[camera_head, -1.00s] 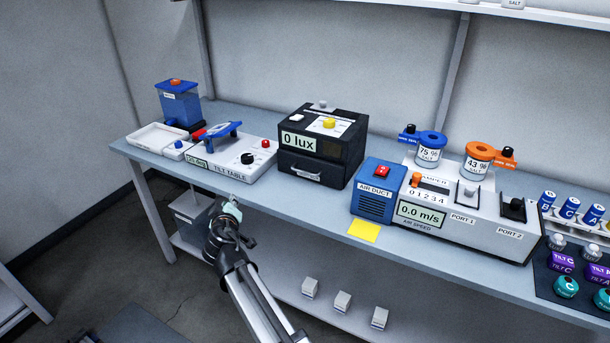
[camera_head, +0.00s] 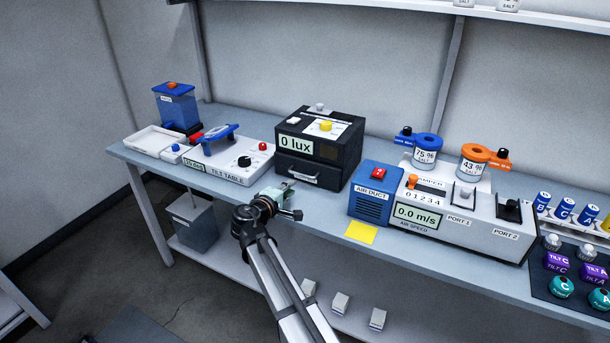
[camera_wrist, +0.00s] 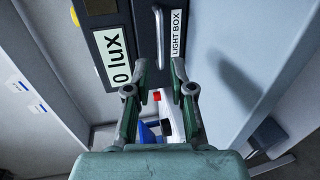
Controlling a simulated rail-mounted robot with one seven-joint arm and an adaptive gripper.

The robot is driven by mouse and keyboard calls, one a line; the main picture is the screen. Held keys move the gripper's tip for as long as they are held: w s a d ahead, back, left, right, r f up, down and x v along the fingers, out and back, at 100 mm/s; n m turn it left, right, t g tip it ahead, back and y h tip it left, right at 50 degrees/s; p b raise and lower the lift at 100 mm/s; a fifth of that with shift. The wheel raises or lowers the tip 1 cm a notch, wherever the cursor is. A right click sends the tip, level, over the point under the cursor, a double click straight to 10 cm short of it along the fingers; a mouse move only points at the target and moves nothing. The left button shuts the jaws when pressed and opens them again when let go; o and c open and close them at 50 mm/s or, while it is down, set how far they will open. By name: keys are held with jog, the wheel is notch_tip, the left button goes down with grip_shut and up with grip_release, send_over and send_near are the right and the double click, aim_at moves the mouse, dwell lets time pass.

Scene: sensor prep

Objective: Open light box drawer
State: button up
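The light box (camera_head: 345,140) is a black box on the bench with a "0 lux" display and a yellow knob on top. Its drawer (camera_head: 296,171) is the lower front part and looks shut, with a pale bar handle and a "LIGHT BOX" label. My gripper (camera_head: 283,190) is just in front of the drawer, near the bench's front edge. In the wrist view the drawer handle (camera_wrist: 159,38) stands upright, beyond and between the two fingertips of my gripper (camera_wrist: 158,68). The fingers are apart with nothing between them, and no contact with the handle shows.
The tilt table (camera_head: 228,170) stands left of the light box. The blue air duct (camera_head: 370,205) stands close on the right, with a yellow note (camera_head: 361,232) in front of it. A strip of bare bench (camera_head: 325,210) lies before the drawer.

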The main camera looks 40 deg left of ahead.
aim_at(305, 175)
jog(key=p+x, duration=0.2)
jog(key=x, duration=0.9)
jog(key=shift+w+a+f, duration=0.1)
jog(key=shift+w+f, duration=0.05)
jog(key=shift+w, duration=0.2)
jog(key=shift+c, duration=0.4)
grip_shut()
